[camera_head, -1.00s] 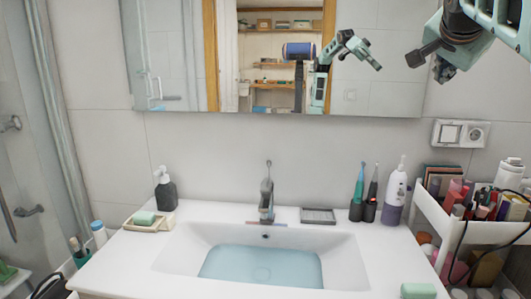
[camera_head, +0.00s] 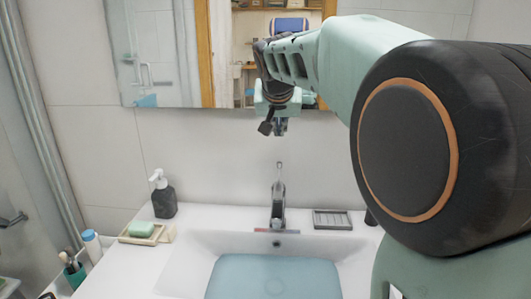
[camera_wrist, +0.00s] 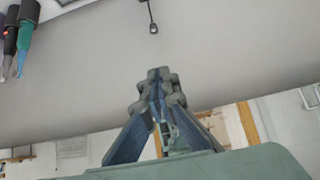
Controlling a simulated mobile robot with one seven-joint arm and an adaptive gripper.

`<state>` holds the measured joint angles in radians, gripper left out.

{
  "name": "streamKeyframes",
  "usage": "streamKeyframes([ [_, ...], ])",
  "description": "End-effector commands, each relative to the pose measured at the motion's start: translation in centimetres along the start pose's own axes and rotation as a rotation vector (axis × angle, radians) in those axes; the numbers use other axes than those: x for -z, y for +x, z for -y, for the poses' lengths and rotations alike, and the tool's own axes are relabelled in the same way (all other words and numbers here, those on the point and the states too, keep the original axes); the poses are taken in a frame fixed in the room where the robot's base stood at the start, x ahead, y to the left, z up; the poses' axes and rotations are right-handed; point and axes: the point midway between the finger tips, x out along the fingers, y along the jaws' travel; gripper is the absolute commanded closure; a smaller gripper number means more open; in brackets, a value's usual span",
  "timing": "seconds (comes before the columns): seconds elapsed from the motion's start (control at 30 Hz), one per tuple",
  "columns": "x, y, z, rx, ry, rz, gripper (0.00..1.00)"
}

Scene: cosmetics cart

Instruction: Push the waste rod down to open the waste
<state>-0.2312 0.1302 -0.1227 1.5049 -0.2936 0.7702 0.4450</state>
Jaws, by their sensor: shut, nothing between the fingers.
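The waste rod (camera_head: 279,167) stands upright behind the grey faucet (camera_head: 278,208) at the back of the white sink (camera_head: 190,262). Its small dark knob also appears near the top of the wrist view (camera_wrist: 153,28). My gripper (camera_head: 281,132) hangs pointing down above the rod, in front of the wall, with a visible gap between them. In the wrist view my gripper's fingers (camera_wrist: 161,76) are together and hold nothing. Bluish water (camera_head: 272,280) stands in the basin; the drain is hidden.
A dark soap dispenser (camera_head: 164,196) and a soap dish (camera_head: 146,233) stand left of the basin. A grey tray (camera_head: 332,220) lies right of the faucet. Electric toothbrushes (camera_wrist: 17,38) show in the wrist view. A mirror (camera_head: 165,60) hangs behind my gripper.

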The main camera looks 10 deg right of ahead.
Motion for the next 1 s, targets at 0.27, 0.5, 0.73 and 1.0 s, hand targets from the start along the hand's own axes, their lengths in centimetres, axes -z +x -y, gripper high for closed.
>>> streamKeyframes([
  [0.27, 0.0, 0.0, 0.0, 0.0, -0.001, 0.0, 1.0],
  [0.5, -0.1, 1.7, 0.0, -0.002, -0.001, 0.002, 1.0],
  [0.73, -0.1, 6.3, -0.1, -0.002, -0.001, 0.004, 1.0],
  [1.0, -1.0, 11.0, 0.0, -0.001, -0.002, 0.004, 1.0],
])
